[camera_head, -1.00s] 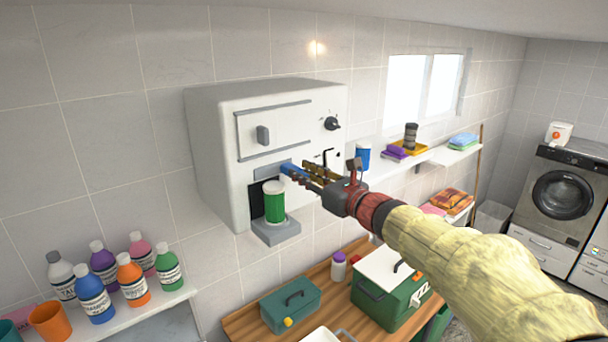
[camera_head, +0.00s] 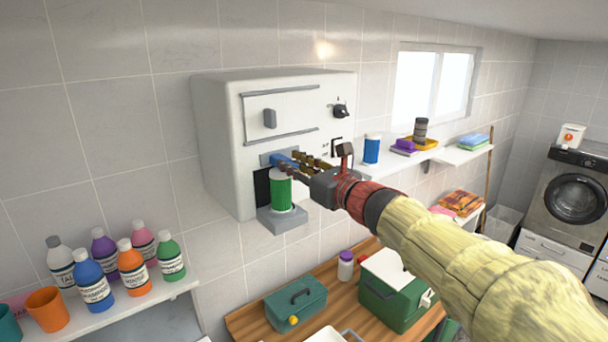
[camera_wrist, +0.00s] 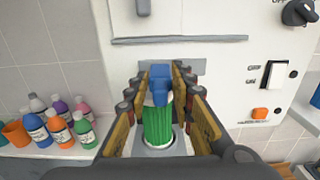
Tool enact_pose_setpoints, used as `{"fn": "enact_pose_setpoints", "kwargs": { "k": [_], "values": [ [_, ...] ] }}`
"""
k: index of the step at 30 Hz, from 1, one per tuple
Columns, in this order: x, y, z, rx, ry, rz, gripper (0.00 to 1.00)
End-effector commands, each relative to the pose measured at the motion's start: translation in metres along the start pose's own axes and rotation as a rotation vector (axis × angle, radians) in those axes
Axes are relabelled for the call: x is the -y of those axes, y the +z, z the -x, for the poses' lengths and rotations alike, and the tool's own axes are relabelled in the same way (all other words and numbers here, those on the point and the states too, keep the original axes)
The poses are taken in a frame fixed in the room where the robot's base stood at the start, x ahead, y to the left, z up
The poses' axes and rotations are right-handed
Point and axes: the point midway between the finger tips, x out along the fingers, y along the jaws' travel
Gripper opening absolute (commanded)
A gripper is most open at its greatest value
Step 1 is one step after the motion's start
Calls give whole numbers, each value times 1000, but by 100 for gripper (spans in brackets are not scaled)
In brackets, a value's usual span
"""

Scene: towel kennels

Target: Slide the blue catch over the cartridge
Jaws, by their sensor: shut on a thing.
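The white wall box (camera_head: 222,135) has a grey ledge (camera_head: 284,221) at its lower front. The green ribbed cartridge (camera_head: 281,192) stands upright on this ledge; it also shows in the wrist view (camera_wrist: 158,127). The blue catch (camera_head: 279,160) sits at the cartridge's top, in front of a grey plate, and shows in the wrist view (camera_wrist: 161,82). My gripper (camera_head: 290,165) reaches in from the right and is shut on the blue catch. In the wrist view its fingers (camera_wrist: 160,92) lie on both sides of the catch, above the cartridge. The exact finger contact is partly hidden.
The box carries a sliding panel (camera_head: 270,118), a black knob (camera_head: 341,110) and a switch (camera_head: 337,147). A blue canister (camera_head: 371,149) stands on the shelf to the right. Several bottles stand on the left shelf. A teal toolbox (camera_head: 293,302) is on the bench below.

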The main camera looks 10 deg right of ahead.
Motion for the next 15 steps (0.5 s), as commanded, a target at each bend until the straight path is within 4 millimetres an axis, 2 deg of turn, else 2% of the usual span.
{"fn": "enact_pose_setpoints", "kwargs": {
  "k": [5,15],
  "values": [
    [-11,-1,0,1,1,-2,0],
    [-12,0,0,1,1,-3,0]
  ]
}}
